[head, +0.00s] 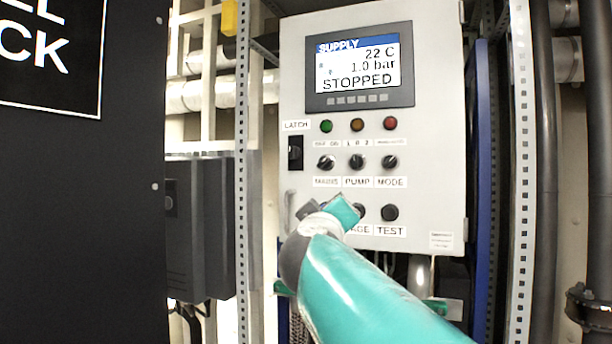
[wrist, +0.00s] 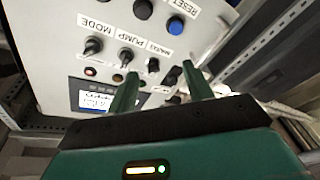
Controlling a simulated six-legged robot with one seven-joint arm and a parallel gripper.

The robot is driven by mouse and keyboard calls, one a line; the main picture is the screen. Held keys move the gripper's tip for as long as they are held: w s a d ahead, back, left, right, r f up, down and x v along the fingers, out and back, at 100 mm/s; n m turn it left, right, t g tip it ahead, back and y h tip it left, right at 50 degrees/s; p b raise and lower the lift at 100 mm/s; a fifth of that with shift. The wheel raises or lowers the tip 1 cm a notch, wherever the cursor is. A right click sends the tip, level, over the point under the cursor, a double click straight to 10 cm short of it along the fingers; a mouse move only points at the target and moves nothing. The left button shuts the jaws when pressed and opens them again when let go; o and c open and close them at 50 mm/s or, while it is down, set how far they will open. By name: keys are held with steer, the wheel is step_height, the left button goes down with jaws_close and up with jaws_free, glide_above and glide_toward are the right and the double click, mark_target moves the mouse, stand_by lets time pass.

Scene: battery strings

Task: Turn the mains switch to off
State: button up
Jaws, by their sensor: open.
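The mains switch (head: 326,162) is a small black rotary knob on the grey control panel (head: 430,160), at the left of a row of three knobs. Its pointer is too small to read surely. In the wrist view the panel appears turned over, and the mains switch (wrist: 152,64) shows between the fingertips, beyond them. My gripper (wrist: 160,70) is open, with its two green fingers apart and nothing between them. In the head view my gripper (head: 338,207) is below the mains switch, in front of the lower left of the panel, and hides part of the bottom row.
The pump knob (head: 357,162) and mode knob (head: 390,162) sit to the right. The black latch (head: 295,153) is close on the left. The display (head: 358,68) reads STOPPED. A blue reset button (wrist: 176,24) shows in the wrist view. A dark cabinet (head: 80,200) stands far left.

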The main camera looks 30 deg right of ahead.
mark_target(323, 164)
steer(key=w+d+r, duration=0.2)
steer(key=w+r, duration=0.1)
steer(key=w, duration=0.1)
steer(key=w+d+r+n+t, duration=0.1)
steer(key=w+d+r, duration=0.1)
steer(key=w, duration=0.3)
steer(key=w+d+r+t, duration=0.1)
steer(key=w+d+r, duration=0.1)
steer(key=w+r, duration=0.2)
steer(key=shift+w+d+r+n, duration=0.15)
steer(key=shift+d+n, duration=0.25)
steer(key=c, duration=1)
